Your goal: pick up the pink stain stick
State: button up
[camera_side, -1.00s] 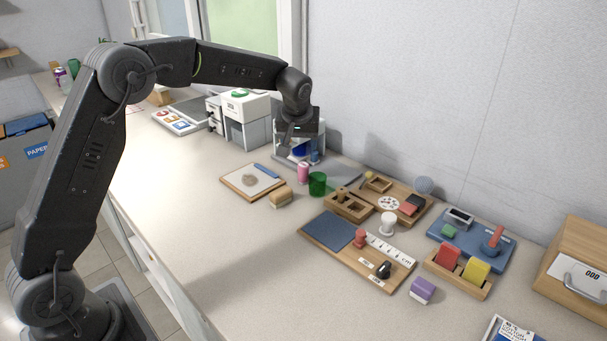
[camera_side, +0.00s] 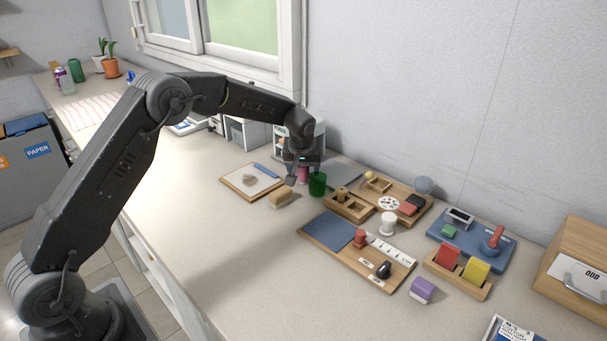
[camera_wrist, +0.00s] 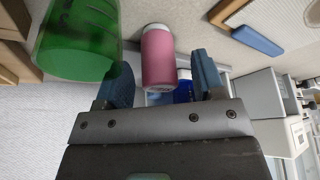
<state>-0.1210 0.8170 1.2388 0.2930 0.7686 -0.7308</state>
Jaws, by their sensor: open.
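The pink stain stick (camera_wrist: 158,58) stands on the counter in the wrist view, between my open fingers and slightly beyond their tips. In the side view the stain stick (camera_side: 303,174) is partly hidden behind my gripper (camera_side: 304,180). My gripper also shows in the wrist view (camera_wrist: 165,78), its two blue-padded fingers apart with nothing clamped. I cannot tell whether either finger touches the stick.
A green cup (camera_side: 317,184) stands close to the right of the stick. A wooden tray (camera_side: 349,205) is to the right.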

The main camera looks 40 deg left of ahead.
jog(key=c, duration=1)
jog(key=shift+r, duration=0.15)
notch_tip(320, 180, up, 10)
jog(key=shift+f, duration=0.1)
